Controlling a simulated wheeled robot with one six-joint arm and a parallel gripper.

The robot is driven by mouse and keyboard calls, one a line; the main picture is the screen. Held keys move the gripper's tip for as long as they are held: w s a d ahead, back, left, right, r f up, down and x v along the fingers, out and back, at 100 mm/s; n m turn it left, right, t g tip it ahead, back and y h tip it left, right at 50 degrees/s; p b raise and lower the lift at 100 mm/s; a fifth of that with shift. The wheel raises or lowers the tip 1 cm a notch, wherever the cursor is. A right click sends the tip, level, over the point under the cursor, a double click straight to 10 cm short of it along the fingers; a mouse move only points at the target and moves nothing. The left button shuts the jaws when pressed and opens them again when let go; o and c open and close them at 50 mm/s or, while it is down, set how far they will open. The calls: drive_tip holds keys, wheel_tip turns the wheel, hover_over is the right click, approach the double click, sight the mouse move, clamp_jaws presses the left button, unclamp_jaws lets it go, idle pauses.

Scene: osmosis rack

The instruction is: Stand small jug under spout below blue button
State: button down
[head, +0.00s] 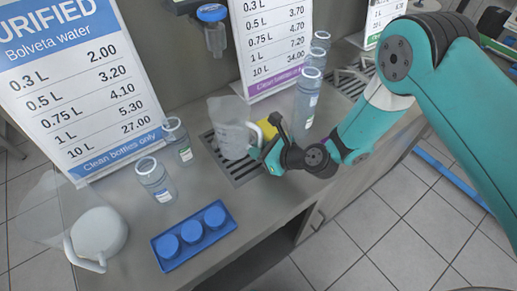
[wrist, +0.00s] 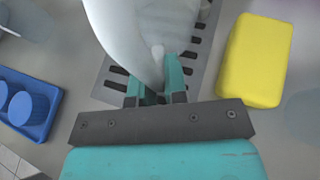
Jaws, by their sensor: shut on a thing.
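The small jug (head: 231,138), translucent white and upright, is at the slotted drain grate (head: 243,172) on the counter. I cannot tell whether its base touches the grate. My gripper (head: 259,152) is shut on its handle from the right. In the wrist view, the jug (wrist: 125,30) fills the top middle and its handle (wrist: 158,54) is between my fingers (wrist: 160,82). The spout (head: 215,42) with a blue button (head: 212,13) is on the wall panel behind and above the jug.
A yellow block (head: 267,128) lies right of the jug, close to my gripper. Bottles (head: 304,100) stand behind it. A second jug (head: 98,232), two bottles (head: 155,178) and a blue tray (head: 170,262) with blue caps are at the left. Price signs (head: 80,85) stand along the back.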

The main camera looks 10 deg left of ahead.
drive_tip(key=c, duration=1.1)
unclamp_jaws()
drive_tip(key=shift+f, duration=0.1)
drive_tip(key=shift+c, duration=0.2)
drive_tip(key=shift+r, duration=0.2)
drive_tip(key=b+v, duration=0.2)
drive_tip(key=v, duration=1)
wheel_tip(320, 180, up, 10)
drive_tip(key=s+n+g, duration=0.2)
drive_tip(key=n+g, duration=0.1)
drive_tip(key=n, duration=0.7)
drive_tip(key=s+d+r+n+g+h, duration=0.1)
drive_tip(key=s+d+r+n+h, duration=0.7)
drive_tip(key=s+d+r+n, duration=0.5)
drive_tip(key=d+n, duration=0.3)
drive_tip(key=n, duration=0.2)
drive_tip(key=shift+n, duration=0.3)
